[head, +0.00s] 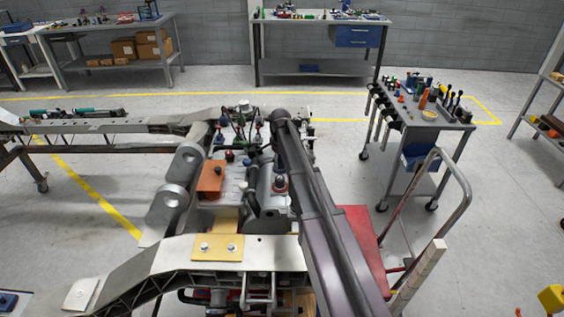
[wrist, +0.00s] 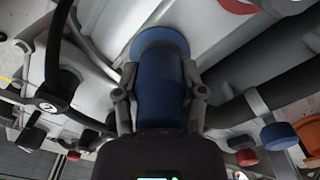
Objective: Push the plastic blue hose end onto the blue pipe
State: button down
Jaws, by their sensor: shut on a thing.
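In the wrist view, my gripper (wrist: 161,92) is shut on a dark blue cylindrical piece, which I take to be the blue hose end (wrist: 160,100). One finger lies against each side of it. A wider blue round rim (wrist: 158,38) shows just beyond the fingertips, against grey metal. I cannot tell whether this rim belongs to the hose end or to the blue pipe, nor whether the two touch. In the head view, my arm crosses the chassis, and I cannot make out the gripper's grip there.
Black hoses (wrist: 270,100), a blue cap (wrist: 279,136) and an orange part (wrist: 309,135) crowd the grip. In the head view, an orange block (head: 211,179) sits on the chassis. A tool cart (head: 425,118) stands right, with a red trolley (head: 362,235) nearer.

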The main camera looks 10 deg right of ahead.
jog(key=shift+f, duration=0.25)
jog(key=shift+c, duration=0.5)
grip_release()
jog(key=shift+r, duration=0.1)
notch_tip(320, 180, up, 6)
jog(key=p, duration=0.5)
jog(key=shift+w+p, duration=0.1)
jog(key=shift+p, duration=0.3)
